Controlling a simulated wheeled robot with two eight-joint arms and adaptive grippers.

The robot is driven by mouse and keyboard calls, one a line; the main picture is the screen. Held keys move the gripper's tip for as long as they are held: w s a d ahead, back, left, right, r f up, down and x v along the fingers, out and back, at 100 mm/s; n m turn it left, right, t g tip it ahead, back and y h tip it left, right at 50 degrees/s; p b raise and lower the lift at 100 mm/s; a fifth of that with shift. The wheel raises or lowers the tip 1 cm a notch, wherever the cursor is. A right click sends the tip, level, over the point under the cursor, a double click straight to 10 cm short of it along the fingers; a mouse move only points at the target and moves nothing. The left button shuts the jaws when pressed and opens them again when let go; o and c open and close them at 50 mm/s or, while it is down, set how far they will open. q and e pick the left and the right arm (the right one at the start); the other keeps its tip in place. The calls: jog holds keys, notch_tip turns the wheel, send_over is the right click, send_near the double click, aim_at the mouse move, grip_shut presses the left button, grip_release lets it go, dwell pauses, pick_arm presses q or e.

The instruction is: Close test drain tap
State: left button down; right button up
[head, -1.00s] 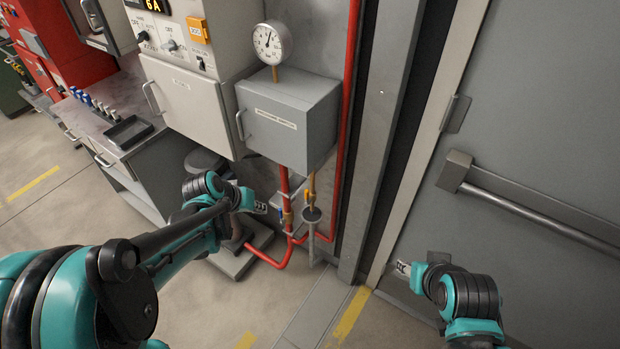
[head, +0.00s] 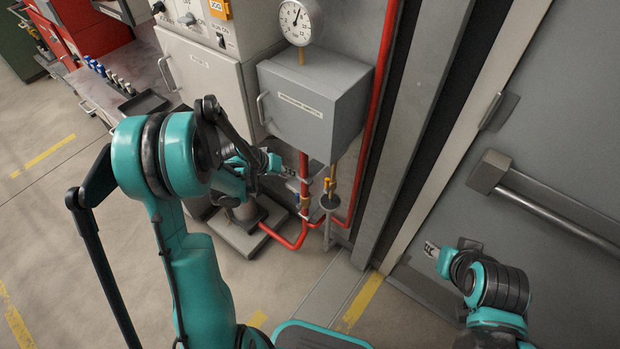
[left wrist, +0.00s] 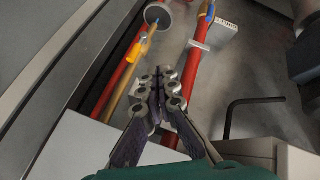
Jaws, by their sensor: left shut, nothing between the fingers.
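A thin brass pipe with an orange-yellow tap (head: 328,184) runs down from the grey box to a round grey funnel (head: 329,201). The orange tap (left wrist: 134,51) and funnel (left wrist: 156,12) also show in the left wrist view. Beside it a red pipe carries a small blue-handled valve (head: 304,201). No label tells which is the test drain tap. My left gripper (head: 277,163) is just left of the pipes, below the box; in the wrist view its fingers (left wrist: 162,82) are together and empty, apart from the orange tap. My right gripper (head: 431,249) is near the door; its jaws are too small to judge.
The grey box (head: 315,105) with a gauge (head: 299,22) on top overhangs the pipes. A red vertical pipe (head: 381,70) and door frame stand to the right, then a door with a push bar (head: 550,212). The floor in front is open.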

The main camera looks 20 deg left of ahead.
aim_at(328, 185)
pick_arm(q)
jog(key=w+d+f+b, duration=0.4)
jog(key=w+d+f, duration=0.1)
jog(key=d+f, duration=0.2)
jog(key=shift+w+d+f, duration=0.2)
jog(key=shift+w+f, duration=0.1)
jog(key=shift+f, duration=0.05)
